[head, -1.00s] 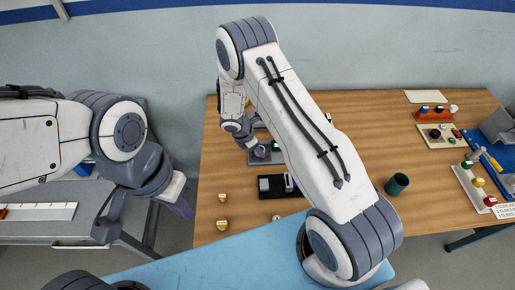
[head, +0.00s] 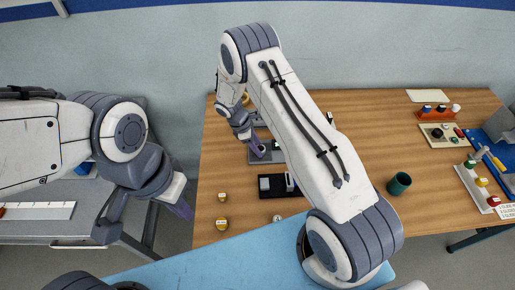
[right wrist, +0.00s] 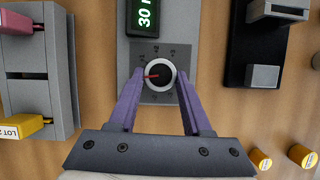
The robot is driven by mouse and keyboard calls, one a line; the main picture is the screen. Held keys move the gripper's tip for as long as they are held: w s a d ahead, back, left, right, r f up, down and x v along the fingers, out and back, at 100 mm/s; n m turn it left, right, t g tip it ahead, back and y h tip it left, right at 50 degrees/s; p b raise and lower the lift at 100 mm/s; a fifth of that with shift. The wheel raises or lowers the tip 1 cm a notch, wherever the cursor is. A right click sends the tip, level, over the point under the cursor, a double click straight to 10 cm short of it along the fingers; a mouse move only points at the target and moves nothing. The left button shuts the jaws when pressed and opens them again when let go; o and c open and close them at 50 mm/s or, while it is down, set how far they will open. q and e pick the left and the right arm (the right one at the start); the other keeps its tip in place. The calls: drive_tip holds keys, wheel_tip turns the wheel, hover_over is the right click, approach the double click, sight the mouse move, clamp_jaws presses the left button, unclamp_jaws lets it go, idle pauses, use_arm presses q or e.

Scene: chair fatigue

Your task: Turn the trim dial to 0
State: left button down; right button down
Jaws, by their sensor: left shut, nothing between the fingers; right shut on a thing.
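The trim dial (right wrist: 160,75) is a round black knob with a pale ring and a red pointer, on a grey plate with small marks. In the right wrist view its pointer points left. Above it a dark display (right wrist: 143,14) shows green characters, partly cut off, reading about "30". My right gripper (right wrist: 160,80) is shut on the dial, one purple finger on each side. In the head view my right gripper (head: 257,147) is at the grey dial unit (head: 266,158), which my arm partly hides. My left gripper (head: 181,207) is shut and empty, away from the dial at the left.
A green cup (head: 398,183) stands right of my arm. Beside the dial are a grey rack (right wrist: 38,90) and a black fixture (right wrist: 255,45).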

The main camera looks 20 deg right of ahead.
drive_tip(key=shift+w+m+b, duration=0.1)
drive_tip(key=shift+m+b, duration=0.2)
drive_tip(key=shift+m, duration=0.3)
drive_tip(key=shift+g, duration=0.3)
drive_tip(key=shift+c, duration=1.7)
unclamp_jaws()
drive_tip(key=b+v, duration=0.2)
drive_tip(key=v, duration=0.8)
drive_tip(key=shift+r, duration=0.3)
